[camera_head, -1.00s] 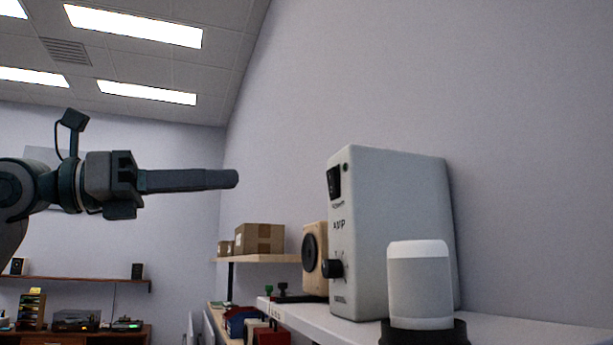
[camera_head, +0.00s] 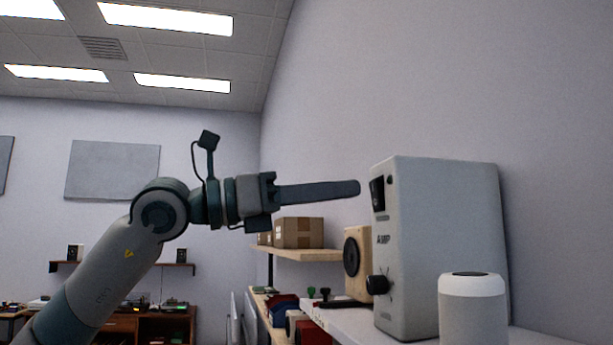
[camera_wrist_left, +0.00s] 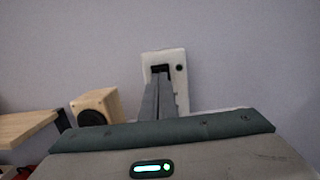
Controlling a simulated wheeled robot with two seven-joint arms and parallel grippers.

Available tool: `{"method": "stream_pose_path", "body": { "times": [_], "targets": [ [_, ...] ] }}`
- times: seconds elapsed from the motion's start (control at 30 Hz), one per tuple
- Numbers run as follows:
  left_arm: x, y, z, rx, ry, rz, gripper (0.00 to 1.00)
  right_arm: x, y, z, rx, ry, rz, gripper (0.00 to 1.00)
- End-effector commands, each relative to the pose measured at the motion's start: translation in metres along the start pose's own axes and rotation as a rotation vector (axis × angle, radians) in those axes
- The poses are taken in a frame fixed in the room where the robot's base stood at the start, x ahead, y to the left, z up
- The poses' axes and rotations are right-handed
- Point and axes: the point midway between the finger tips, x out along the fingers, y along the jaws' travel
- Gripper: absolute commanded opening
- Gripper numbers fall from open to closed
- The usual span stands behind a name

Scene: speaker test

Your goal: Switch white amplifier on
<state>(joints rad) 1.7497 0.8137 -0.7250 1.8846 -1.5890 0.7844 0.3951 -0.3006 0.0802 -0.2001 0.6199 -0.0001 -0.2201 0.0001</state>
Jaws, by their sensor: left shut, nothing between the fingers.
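The white amplifier (camera_head: 440,240) stands upright on a white shelf at the right of the head view. Its front faces left, with a black rocker switch (camera_head: 377,194) near the top, "AMP" lettering and a black knob (camera_head: 377,285) lower down. My left gripper (camera_head: 357,188) is shut and empty, its fingertips pointing right, close to the switch; a narrow gap shows in the head view. In the left wrist view the fingers reach toward the amplifier front (camera_wrist_left: 181,88), their tips just below the dark switch (camera_wrist_left: 160,69) and covering part of the front. My right gripper is not in view.
A white cylindrical speaker (camera_head: 473,312) stands in front of the amplifier. A wooden speaker (camera_head: 357,262) stands behind it, also in the left wrist view (camera_wrist_left: 97,106). Cardboard boxes (camera_head: 298,233) sit on a wooden shelf (camera_head: 290,254). The air above the amplifier is clear.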

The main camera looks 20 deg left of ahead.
Motion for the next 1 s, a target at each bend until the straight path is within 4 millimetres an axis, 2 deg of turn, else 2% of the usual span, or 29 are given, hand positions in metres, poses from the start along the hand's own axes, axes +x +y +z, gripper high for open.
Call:
{"method": "stream_pose_path", "body": {
  "times": [0.03,0.1,0.3,0.67,0.9,1.0],
  "targets": [
    [0.007,0.000,0.003,0.001,0.001,-0.001,0.00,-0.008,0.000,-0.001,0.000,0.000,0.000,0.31],
    [0.013,0.000,0.002,0.000,0.002,-0.001,0.00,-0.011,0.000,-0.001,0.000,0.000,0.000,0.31],
    [0.021,0.000,0.001,0.000,0.000,0.000,0.00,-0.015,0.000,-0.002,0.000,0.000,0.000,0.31],
    [0.022,0.000,0.000,0.000,0.000,0.000,0.00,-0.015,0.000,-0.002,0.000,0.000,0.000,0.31],
    [0.028,0.000,0.000,0.000,-0.001,0.000,0.00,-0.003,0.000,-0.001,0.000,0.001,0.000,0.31],
    [0.027,0.000,0.002,0.001,0.000,0.001,0.00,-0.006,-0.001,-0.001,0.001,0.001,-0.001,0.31]
  ]
}}
